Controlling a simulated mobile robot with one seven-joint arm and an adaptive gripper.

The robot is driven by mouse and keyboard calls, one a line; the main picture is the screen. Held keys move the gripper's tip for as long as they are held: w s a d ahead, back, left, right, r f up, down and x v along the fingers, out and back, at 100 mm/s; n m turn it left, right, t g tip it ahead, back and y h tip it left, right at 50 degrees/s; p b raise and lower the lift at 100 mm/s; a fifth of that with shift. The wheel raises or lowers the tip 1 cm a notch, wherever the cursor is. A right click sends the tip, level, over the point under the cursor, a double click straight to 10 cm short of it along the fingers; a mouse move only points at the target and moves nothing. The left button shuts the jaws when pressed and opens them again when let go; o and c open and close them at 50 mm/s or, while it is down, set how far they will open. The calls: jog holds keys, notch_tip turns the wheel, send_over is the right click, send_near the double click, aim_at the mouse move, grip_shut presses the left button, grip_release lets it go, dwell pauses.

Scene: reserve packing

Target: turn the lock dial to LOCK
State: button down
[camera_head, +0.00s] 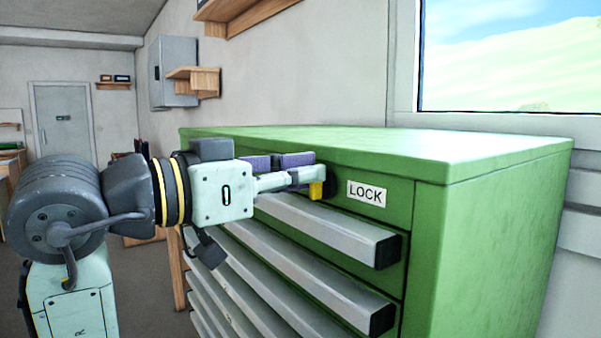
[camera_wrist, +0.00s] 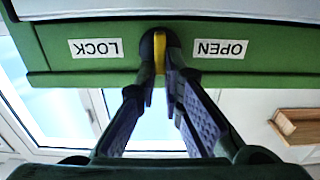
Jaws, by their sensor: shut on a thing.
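The lock dial (camera_wrist: 175,52) is a dark round knob with a yellow bar across it, on the green front of the drawer cabinet (camera_head: 495,215). In the wrist view the bar stands nearly upright in the picture, between the upside-down LOCK label (camera_wrist: 96,48) and OPEN label (camera_wrist: 219,48). In the head view the LOCK label (camera_head: 366,194) is right of the dial, whose yellow part (camera_head: 316,190) shows at my fingertips. My gripper (camera_head: 314,180) is shut on the dial, one finger each side; it also shows in the wrist view (camera_wrist: 160,82). The OPEN label is hidden in the head view.
Long grey drawer handles (camera_head: 325,229) jut from the cabinet front below the dial. The cabinet's green top (camera_head: 430,142) is bare. A wooden shelf (camera_head: 245,12) and a grey wall box (camera_head: 173,68) hang behind. A window (camera_head: 510,55) is at the right.

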jog(key=shift+s+d+f+m+b, duration=0.15)
jog(key=shift+m+b, duration=0.55)
jog(key=shift+m, duration=0.8)
jog(key=shift+s+d+f+m+b, duration=0.15)
jog(key=shift+m+b, duration=0.5)
jog(key=shift+m, duration=0.85)
jog(key=shift+s+d+m+b, duration=0.15)
jog(key=shift+m+b, duration=0.55)
jog(key=shift+m, duration=0.8)
jog(key=shift+a, duration=0.1)
jog(key=c, duration=1.7)
grip_release()
